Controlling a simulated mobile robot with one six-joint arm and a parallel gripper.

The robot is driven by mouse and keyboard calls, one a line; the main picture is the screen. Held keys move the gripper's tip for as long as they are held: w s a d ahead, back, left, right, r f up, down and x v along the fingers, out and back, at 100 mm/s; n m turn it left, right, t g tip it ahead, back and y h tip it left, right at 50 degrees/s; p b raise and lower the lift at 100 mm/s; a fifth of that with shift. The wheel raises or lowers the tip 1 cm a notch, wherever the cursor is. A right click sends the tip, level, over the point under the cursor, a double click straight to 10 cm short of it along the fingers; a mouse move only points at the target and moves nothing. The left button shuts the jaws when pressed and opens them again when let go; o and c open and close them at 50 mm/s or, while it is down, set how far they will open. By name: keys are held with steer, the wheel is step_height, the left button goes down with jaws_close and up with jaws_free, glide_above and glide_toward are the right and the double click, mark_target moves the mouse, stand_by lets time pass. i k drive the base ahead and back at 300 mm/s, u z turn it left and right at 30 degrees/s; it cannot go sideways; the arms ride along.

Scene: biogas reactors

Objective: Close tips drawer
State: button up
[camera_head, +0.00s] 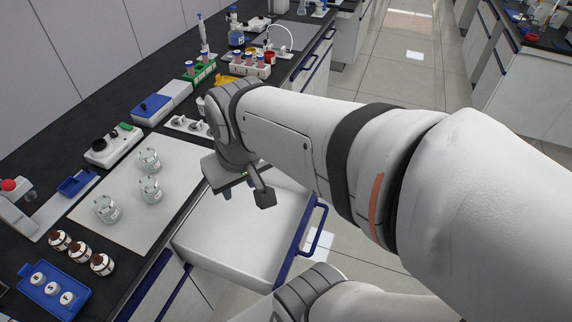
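A white drawer (225,235) stands pulled out from the bench front, with a blue handle (311,228) along its outer edge. The part of its inside that I see looks bare; my arm hides the rest. My gripper (245,193) hangs over the far part of the drawer, between the bench edge and the handle, and it appears empty. My wrist hides most of its fingers, so its opening is unclear. I see no contact with the handle.
Glass jars (150,189) stand on a white mat (125,215) near the bench edge. Brown bottles (81,252) and a blue tray (72,308) are at lower left. Tube racks (199,72) stand farther back.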

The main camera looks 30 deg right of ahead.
mark_target(238, 242)
steer(key=z, duration=0.2)
steer(key=k, duration=1.6)
steer(key=z, duration=0.3)
steer(key=i, duration=1)
steer(key=z, duration=0.05)
